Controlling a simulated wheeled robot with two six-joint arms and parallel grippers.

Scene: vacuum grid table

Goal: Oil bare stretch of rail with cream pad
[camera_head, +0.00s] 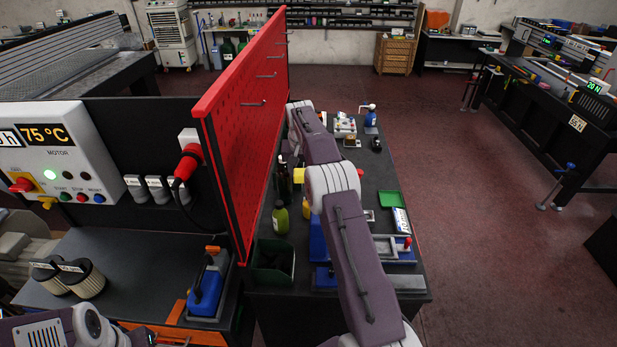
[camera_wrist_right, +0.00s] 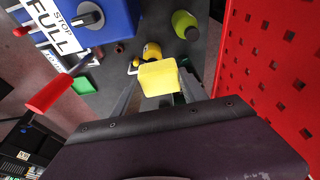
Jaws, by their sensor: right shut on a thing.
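In the right wrist view the cream-yellow pad (camera_wrist_right: 158,78) sits between the two dark fingers of my right gripper (camera_wrist_right: 158,88), which is shut on it. The pad is held over the dark bench top, beside the red perforated panel. In the head view my right arm reaches over the bench right of the panel, and the arm largely hides its gripper and the pad. Part of my left arm shows at the lower left of the head view; its gripper is not seen. I cannot make out a bare stretch of rail for certain in either view.
The red panel (camera_head: 246,110) stands upright left of the bench (camera_head: 335,305). A green bottle (camera_head: 280,217), a dark green bin (camera_head: 273,262) and a green tray (camera_head: 390,198) are on the bench. A blue box (camera_wrist_right: 105,18) and a yellow container (camera_wrist_right: 152,51) show in the wrist view. Open floor lies right.

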